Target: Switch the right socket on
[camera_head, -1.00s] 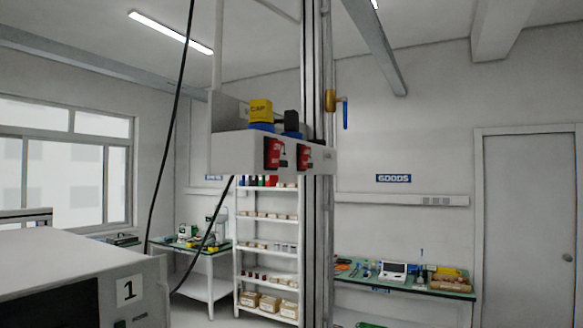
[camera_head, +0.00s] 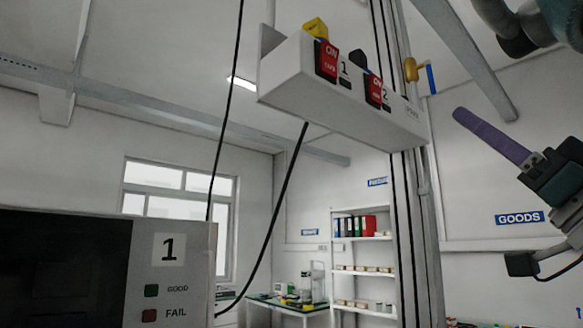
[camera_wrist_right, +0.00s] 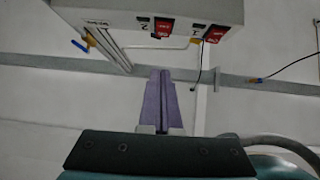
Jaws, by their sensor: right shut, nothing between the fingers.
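A white socket box (camera_head: 295,85) hangs high on a column in the head view. Its right socket, marked 2, has a red switch (camera_head: 375,92) and a dark plug above it. The left socket, marked 1, has a red switch (camera_head: 327,61) and a yellow plug. I cannot tell either switch's position. My right gripper (camera_head: 459,114) has purple fingers, shut and empty, pointing up-left, to the right of the box and apart from it. In the wrist view the fingers (camera_wrist_right: 160,76) point towards the inverted box, below switch 2 (camera_wrist_right: 163,27). My left gripper is out of view.
A test cabinet (camera_head: 170,285) marked 1 stands at lower left. A yellow valve with a blue handle (camera_head: 431,78) is on the column right of the box. A shelf (camera_head: 362,268) stands behind.

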